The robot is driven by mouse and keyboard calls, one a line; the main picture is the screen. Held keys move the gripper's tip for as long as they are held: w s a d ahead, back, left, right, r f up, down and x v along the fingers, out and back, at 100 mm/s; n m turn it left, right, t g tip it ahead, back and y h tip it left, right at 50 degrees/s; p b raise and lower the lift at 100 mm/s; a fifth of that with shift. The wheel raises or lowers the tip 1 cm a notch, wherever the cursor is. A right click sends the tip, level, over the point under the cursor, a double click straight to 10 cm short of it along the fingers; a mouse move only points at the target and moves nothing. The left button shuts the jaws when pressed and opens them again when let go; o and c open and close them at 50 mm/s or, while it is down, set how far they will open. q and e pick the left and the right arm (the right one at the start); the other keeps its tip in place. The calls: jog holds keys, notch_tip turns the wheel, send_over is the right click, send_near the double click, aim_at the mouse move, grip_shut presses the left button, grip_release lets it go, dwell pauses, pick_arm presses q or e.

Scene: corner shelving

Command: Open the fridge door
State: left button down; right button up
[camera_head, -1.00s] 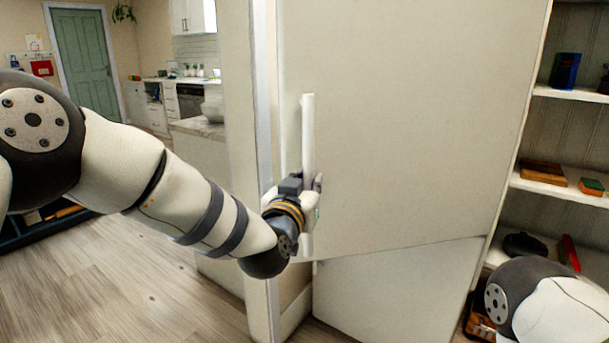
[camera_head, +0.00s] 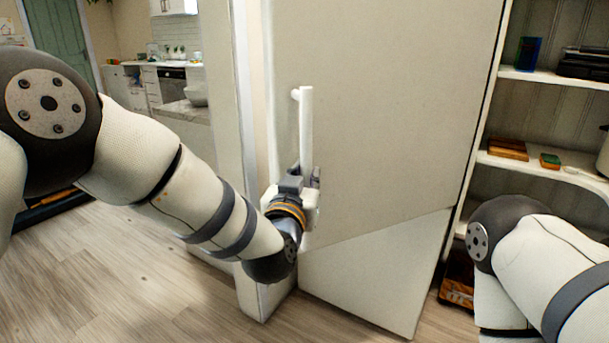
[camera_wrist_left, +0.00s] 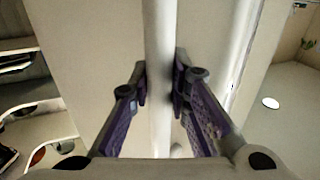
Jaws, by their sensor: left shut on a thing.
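The fridge door (camera_head: 390,110) is a large cream panel in the middle of the head view, with a lower panel (camera_head: 375,270) below it. Its white vertical bar handle (camera_head: 306,125) is near the door's left edge. My left gripper (camera_head: 305,185) is at the lower part of the handle. In the left wrist view the handle (camera_wrist_left: 161,60) runs between the two fingers of my left gripper (camera_wrist_left: 161,85), which are shut on it. In the head view the fingers are mostly hidden by the wrist. My right arm shows at the lower right, but its gripper is out of view.
Shelving (camera_head: 545,85) with small objects stands right of the fridge, close to my right arm. A narrow cream wall edge (camera_head: 225,120) stands left of the fridge. Open wooden floor (camera_head: 130,270) lies at the lower left. A kitchen counter (camera_head: 185,112) is farther back.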

pick_arm(q)
jog(key=c, duration=1.5)
grip_release()
jog(key=shift+d, duration=0.1)
jog(key=v, duration=1.2)
